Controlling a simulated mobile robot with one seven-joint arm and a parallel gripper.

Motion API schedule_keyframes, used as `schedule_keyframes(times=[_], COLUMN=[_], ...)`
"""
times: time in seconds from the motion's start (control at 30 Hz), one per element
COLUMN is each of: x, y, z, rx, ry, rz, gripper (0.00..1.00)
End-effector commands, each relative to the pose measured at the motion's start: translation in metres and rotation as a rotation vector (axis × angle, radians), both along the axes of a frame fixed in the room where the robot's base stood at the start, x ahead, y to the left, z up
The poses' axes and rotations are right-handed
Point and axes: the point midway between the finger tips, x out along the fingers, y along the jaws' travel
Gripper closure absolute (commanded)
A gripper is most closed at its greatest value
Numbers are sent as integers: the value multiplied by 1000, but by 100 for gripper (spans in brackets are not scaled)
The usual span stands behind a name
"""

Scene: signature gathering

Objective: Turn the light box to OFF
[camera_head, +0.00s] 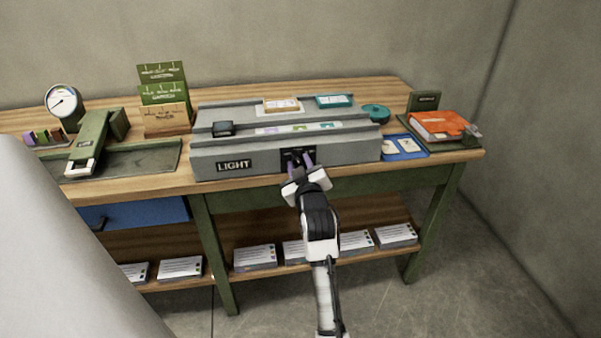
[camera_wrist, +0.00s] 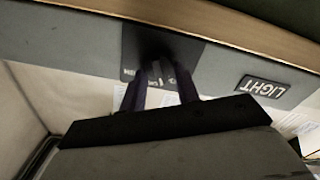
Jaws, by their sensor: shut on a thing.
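The light box (camera_head: 240,160) is a long grey stepped box on the table, with a black LIGHT label (camera_head: 234,165) on its front face. To the right on that face is a black switch panel (camera_head: 287,157); it also shows in the wrist view (camera_wrist: 212,72). My gripper (camera_head: 299,160) is at this panel, its fingers reaching to the front face. In the wrist view my gripper (camera_wrist: 160,78) is shut on the switch, which is mostly hidden in shadow between the fingertips. I cannot read which position the switch is in.
The wooden table (camera_head: 160,184) has green legs. A green stapler-like press (camera_head: 90,140) and a dial gauge (camera_head: 62,102) stand at the left. A blue card tray (camera_head: 404,148) and an orange book (camera_head: 438,125) lie at the right. Stacks of cards (camera_head: 255,257) fill the lower shelf.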

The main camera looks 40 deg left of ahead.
Motion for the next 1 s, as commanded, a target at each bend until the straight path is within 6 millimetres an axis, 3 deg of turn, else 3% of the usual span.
schedule_keyframes(times=[0.5, 1.0], x=[-1, -2], y=[1, 1], z=[-3, -2], rx=[-232, -283], ry=[-271, -329], rz=[0, 0], gripper=[91, 91])
